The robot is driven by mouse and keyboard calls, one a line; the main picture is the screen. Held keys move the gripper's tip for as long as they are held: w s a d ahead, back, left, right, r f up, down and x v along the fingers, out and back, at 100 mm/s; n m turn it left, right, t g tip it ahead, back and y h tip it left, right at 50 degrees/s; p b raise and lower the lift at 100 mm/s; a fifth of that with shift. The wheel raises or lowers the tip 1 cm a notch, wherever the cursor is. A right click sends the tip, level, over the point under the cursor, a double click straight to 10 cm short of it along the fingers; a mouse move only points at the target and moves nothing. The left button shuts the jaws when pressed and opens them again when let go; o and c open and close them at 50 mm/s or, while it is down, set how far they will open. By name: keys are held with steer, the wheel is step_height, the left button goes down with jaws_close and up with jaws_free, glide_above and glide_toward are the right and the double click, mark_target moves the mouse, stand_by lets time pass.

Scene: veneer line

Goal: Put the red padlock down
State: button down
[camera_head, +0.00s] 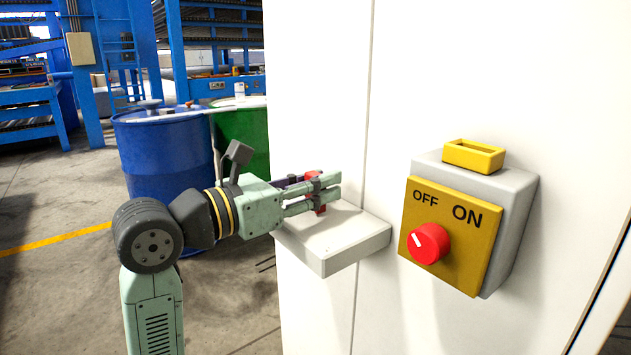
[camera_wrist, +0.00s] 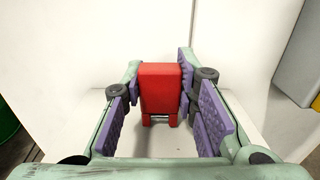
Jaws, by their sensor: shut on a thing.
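The red padlock (camera_wrist: 160,88) is between the purple-padded fingers of my gripper (camera_wrist: 158,100) in the wrist view. It looks upright there, with its body up and two short red legs below. In the head view the padlock (camera_head: 318,194) is mostly hidden by my gripper (camera_head: 318,195), which is closed on it over a small white shelf (camera_head: 345,250). The shelf sticks out from a white cabinet wall. I cannot tell whether the padlock touches the shelf top.
A grey switch box with a yellow OFF/ON plate (camera_head: 470,255), a red knob (camera_head: 429,244) and a yellow bracket (camera_head: 473,156) is on the wall to the right. A blue drum (camera_head: 165,155) and a green drum (camera_head: 243,135) stand behind my arm. The shelf's front is bare.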

steer(key=shift+f, duration=0.2)
steer(key=c, duration=1.3)
jaws_free()
steer(key=shift+r, duration=0.2)
steer(key=b+v, duration=0.2)
steer(key=v, duration=1)
